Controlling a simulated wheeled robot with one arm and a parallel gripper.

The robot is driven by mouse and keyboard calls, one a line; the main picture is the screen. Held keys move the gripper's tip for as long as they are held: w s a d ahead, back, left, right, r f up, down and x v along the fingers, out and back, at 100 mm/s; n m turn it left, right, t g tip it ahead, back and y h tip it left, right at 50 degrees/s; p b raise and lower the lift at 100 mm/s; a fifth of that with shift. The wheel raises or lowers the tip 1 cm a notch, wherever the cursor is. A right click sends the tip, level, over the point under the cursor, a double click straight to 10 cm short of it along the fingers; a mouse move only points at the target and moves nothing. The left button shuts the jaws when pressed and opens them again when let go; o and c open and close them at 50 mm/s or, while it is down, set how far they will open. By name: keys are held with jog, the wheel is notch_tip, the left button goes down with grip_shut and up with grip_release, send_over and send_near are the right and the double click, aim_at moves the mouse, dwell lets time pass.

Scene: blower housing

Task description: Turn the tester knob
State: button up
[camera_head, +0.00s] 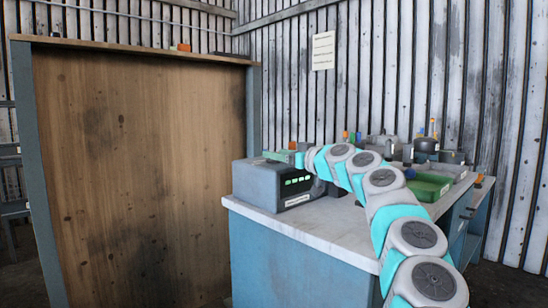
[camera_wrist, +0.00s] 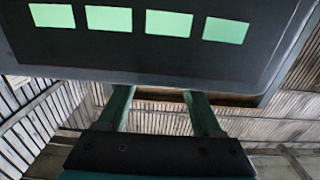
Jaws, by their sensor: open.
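The tester (camera_head: 266,186) is a grey box on the left end of the workbench, with a dark front panel and green lit windows. In the wrist view its panel (camera_wrist: 150,52) fills the top, with a row of several green windows. My gripper (camera_wrist: 158,93) is open, its two fingers apart with nothing seen between them. The fingertips reach the panel's lower edge in the picture; I cannot tell whether they touch it. The knob cannot be made out in either view. In the head view my arm's end is beside the tester's right side, and the gripper is mostly hidden.
The workbench (camera_head: 300,228) has a pale top and blue sides. A green tray (camera_head: 428,187), dark pots (camera_head: 427,146) and small parts crowd its back and right. A tall wooden panel (camera_head: 140,170) stands at the left. A corrugated wall is behind.

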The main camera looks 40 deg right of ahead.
jog(key=shift+s+d+b, duration=0.15)
jog(key=shift+s+b, duration=0.4)
jog(key=shift+s, duration=2)
